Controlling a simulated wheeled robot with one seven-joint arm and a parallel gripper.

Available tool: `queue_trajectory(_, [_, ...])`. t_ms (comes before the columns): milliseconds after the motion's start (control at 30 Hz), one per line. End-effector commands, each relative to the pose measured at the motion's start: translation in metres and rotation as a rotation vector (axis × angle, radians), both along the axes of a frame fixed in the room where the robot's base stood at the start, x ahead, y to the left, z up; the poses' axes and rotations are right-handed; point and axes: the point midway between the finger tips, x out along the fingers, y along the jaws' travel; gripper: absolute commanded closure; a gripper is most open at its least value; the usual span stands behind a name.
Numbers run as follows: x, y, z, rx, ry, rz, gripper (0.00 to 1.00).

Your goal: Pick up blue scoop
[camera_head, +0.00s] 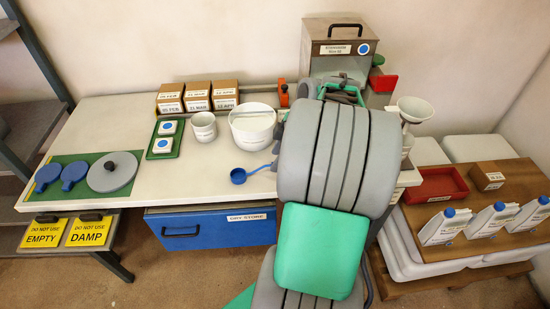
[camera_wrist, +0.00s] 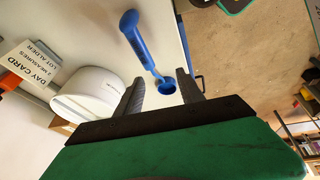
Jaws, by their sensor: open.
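The blue scoop (camera_head: 238,176) lies on the white worktop near its front edge, its handle running up and right toward my arm. In the wrist view the scoop (camera_wrist: 130,28) shows its thick blue handle at the top, a thinner neck and a round dark-inside cup lower down. My gripper (camera_wrist: 160,77) is open, with its two dark fingers apart. The cup shows in the gap between the fingertips; I cannot tell how far below them it is. Nothing is held. My arm hides part of the worktop in the head view.
A white pot (camera_head: 252,128) and a smaller cup (camera_head: 203,127) stand behind the scoop. The pot (camera_wrist: 88,96) is close to the left finger in the wrist view. A day card (camera_wrist: 28,64) is at left. A blue drawer (camera_head: 210,228) is below.

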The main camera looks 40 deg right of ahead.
Motion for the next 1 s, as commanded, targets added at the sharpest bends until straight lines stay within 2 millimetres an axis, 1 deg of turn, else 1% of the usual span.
queue_trajectory(33, [-0.01,-0.023,0.003,-0.003,-0.028,0.036,0.55])
queue_trajectory(100, [-0.018,-0.041,0.001,-0.016,-0.067,0.099,0.55])
queue_trajectory(200, [-0.021,-0.05,-0.005,-0.027,-0.092,0.143,0.55])
queue_trajectory(467, [-0.005,-0.043,-0.037,-0.028,-0.092,0.15,0.55])
queue_trajectory(600, [0.005,-0.038,-0.061,-0.027,-0.091,0.149,0.55])
queue_trajectory(700, [0.009,-0.038,-0.07,-0.031,-0.093,0.148,0.55])
queue_trajectory(900, [0.01,-0.038,-0.072,-0.032,-0.093,0.147,0.55])
queue_trajectory(1000, [0.009,-0.038,-0.072,-0.032,-0.093,0.146,0.62])
